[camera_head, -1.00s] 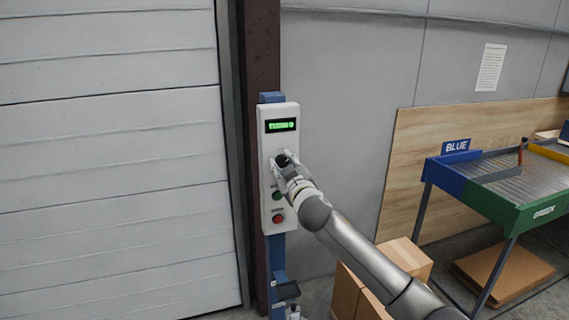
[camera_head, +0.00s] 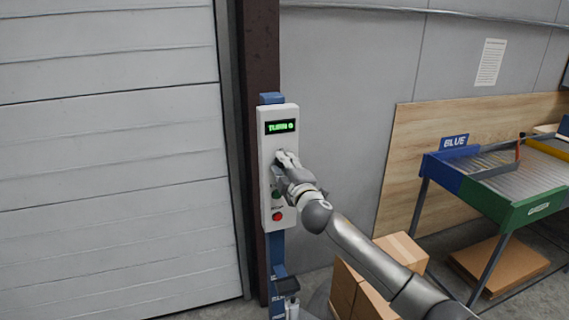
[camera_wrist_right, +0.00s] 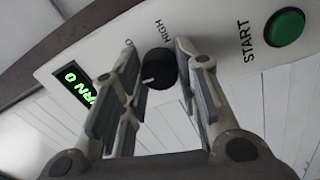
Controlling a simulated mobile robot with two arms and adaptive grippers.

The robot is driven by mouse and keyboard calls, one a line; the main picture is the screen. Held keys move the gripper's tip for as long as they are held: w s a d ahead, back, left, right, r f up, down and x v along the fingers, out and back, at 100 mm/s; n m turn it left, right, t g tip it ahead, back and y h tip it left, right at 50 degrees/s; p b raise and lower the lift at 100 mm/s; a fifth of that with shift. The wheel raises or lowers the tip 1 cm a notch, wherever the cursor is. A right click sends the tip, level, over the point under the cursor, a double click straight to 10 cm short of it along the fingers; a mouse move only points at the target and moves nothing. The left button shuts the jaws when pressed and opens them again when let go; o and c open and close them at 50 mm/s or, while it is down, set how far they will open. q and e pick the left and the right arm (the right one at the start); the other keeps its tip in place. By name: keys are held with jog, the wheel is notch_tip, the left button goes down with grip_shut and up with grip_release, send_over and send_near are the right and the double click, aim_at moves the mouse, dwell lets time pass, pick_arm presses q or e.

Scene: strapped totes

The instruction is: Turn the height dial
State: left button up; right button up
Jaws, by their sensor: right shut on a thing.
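The black height dial (camera_wrist_right: 158,68) is on the white control panel (camera_head: 268,150), with a white pointer line and the word HIGH beside it. In the right wrist view it sits between the fingers of my right gripper (camera_wrist_right: 156,75), which is shut on it. In the head view my right gripper (camera_head: 284,164) is at the panel and hides the dial. The display (camera_head: 280,127) above is lit green and seems to read TURN with a sign after it. My left gripper is not in view.
Below the dial are a green START button (camera_wrist_right: 284,27), partly covered in the head view, and a red button (camera_head: 277,216). The panel is on a blue post beside a shutter door (camera_head: 110,150). Cardboard boxes (camera_head: 345,290) and a sorting table (camera_head: 500,190) stand to the right.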

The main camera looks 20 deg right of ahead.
jog(key=shift+f+n, duration=0.1)
jog(key=shift+n, duration=0.4)
jog(key=o, duration=1)
jog(key=s, duration=1.2)
jog(key=shift+d+f, duration=0.25)
jog(key=shift+f, duration=0.05)
